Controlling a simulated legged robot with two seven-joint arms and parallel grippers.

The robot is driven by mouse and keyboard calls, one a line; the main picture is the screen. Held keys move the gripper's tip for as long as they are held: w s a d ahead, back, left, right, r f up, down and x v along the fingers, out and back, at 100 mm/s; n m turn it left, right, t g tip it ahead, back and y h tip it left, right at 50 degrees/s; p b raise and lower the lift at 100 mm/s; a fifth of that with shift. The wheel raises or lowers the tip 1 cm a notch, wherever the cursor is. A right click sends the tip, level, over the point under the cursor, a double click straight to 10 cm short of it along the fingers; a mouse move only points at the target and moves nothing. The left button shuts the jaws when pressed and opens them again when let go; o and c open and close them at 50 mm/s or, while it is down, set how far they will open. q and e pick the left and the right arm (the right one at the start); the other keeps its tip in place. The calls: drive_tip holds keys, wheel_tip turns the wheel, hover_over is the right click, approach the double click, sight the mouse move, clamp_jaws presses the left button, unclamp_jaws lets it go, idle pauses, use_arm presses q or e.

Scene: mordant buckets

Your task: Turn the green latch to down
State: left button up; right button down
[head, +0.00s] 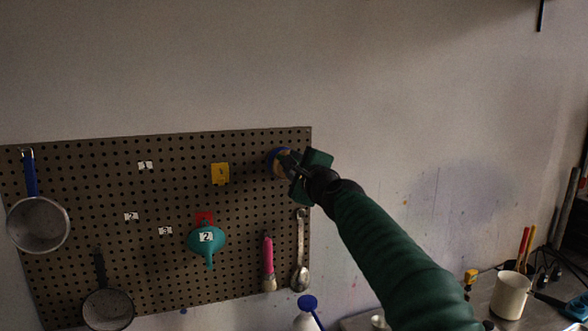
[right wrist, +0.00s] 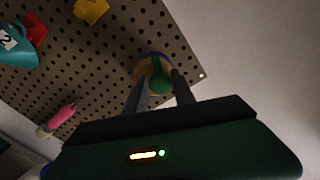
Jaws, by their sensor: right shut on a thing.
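The green latch (right wrist: 159,80) shows in the right wrist view, on a round tan base with a blue rim (right wrist: 150,56) near the edge of the pegboard. In the head view, the blue rim (head: 271,158) shows at the board's upper right, with the latch mostly hidden by my gripper. My right gripper (head: 284,162) is at the latch. In the right wrist view, its two fingers (right wrist: 158,88) stand on either side of the green handle, shut on it. Which way the latch points is hard to tell. My left gripper is not in view.
The pegboard (head: 100,210) holds a yellow piece (head: 220,174), a teal funnel (head: 207,238) on a red holder, strainers (head: 38,224), a pink-handled brush (head: 268,262) and a spoon (head: 300,255). A white mug (head: 509,295) stands on the bench at lower right. The wall above is clear.

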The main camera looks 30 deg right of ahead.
drive_tip(key=shift+w+f+n+b, duration=0.15)
drive_tip(key=shift+n+b, duration=0.9)
drive_tip(key=shift+n, duration=1.55)
drive_tip(key=shift+s+f+n+b, duration=0.2)
drive_tip(key=shift+n+b, duration=0.8)
drive_tip(key=shift+n, duration=1.9)
drive_tip(key=c, duration=1.3)
unclamp_jaws()
drive_tip(key=shift+o, duration=1.1)
drive_tip(key=shift+w+d, duration=0.15)
drive_tip(key=shift+w, duration=0.15)
